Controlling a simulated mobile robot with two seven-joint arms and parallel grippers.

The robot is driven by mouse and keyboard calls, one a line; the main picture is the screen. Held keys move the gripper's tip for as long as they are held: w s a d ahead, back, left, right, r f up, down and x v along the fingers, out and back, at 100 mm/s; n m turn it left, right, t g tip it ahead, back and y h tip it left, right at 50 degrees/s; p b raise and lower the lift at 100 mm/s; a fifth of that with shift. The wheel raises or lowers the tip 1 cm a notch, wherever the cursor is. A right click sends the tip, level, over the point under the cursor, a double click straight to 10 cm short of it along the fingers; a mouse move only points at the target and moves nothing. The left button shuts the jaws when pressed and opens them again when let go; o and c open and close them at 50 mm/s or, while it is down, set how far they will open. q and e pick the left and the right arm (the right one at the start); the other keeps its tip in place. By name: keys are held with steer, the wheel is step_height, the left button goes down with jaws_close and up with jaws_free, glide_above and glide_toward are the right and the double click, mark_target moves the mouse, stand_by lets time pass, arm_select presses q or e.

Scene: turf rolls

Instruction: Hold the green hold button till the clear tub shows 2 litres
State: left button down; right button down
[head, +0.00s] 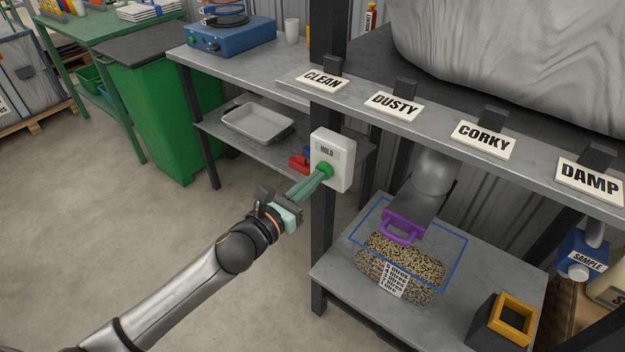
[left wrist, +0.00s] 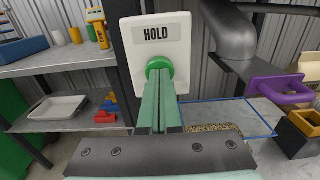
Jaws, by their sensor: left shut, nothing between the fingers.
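The green hold button (head: 326,171) sits on a white box marked HOLD (head: 333,150), fixed to a dark post. My left gripper (head: 319,177) is shut and empty, its fingertips against the button. In the left wrist view the green button (left wrist: 159,64) shows behind the fingertips; how far it is pressed in I cannot tell. The clear tub (head: 441,290) with a blue rim stands on the lower shelf, under a grey spout (head: 432,180) with a purple handle (head: 403,226). Speckled grain lies in the tub. Its litre label (head: 393,279) is too small to read surely. My right gripper is out of view.
Signs CLEAN, DUSTY, CORKY and DAMP (head: 589,180) line the upper shelf edge. A black box with a yellow rim (head: 513,312) stands right of the tub. A grey tray (head: 257,122) lies on the left shelf. A green bin (head: 160,110) stands behind.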

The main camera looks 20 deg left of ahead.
arm_select(q)
steer(key=shift+x, duration=0.9)
steer(key=shift+w+r, duration=0.1)
steer(key=shift+r, duration=0.2)
stand_by(0.9)
